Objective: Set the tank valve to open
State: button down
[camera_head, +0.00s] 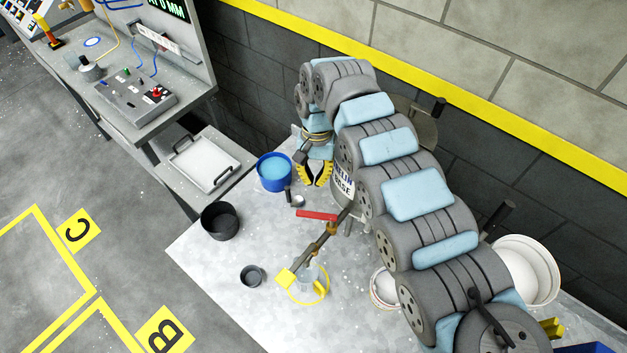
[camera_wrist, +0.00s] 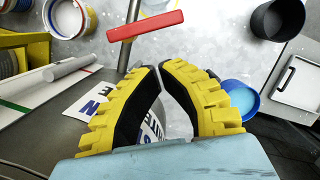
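The tank valve has a red bar handle (camera_head: 316,215) on a brown pipe (camera_head: 318,244). The handle lies crosswise to the pipe and also shows in the wrist view (camera_wrist: 146,26). The tank (camera_head: 343,190), with a lettered label, is partly hidden behind my arm. My gripper (camera_head: 314,183) has yellow jagged fingers and hangs beside the tank, behind the handle and apart from it. In the wrist view my gripper (camera_wrist: 159,67) has its fingertips close together, with nothing seen held between them; the handle lies beyond the tips.
A blue pail (camera_head: 274,172) with blue contents stands left of my gripper. A black pail (camera_head: 220,221) and a small dark cup (camera_head: 251,276) stand on the grey table (camera_head: 215,265). A clear vessel (camera_head: 306,275) sits below the pipe's end. A white pail (camera_head: 528,268) stands at right.

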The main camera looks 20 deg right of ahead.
jog(key=p+x, duration=0.1)
jog(key=x, duration=0.7)
jog(key=shift+f, duration=0.2)
jog(key=shift+a, duration=0.1)
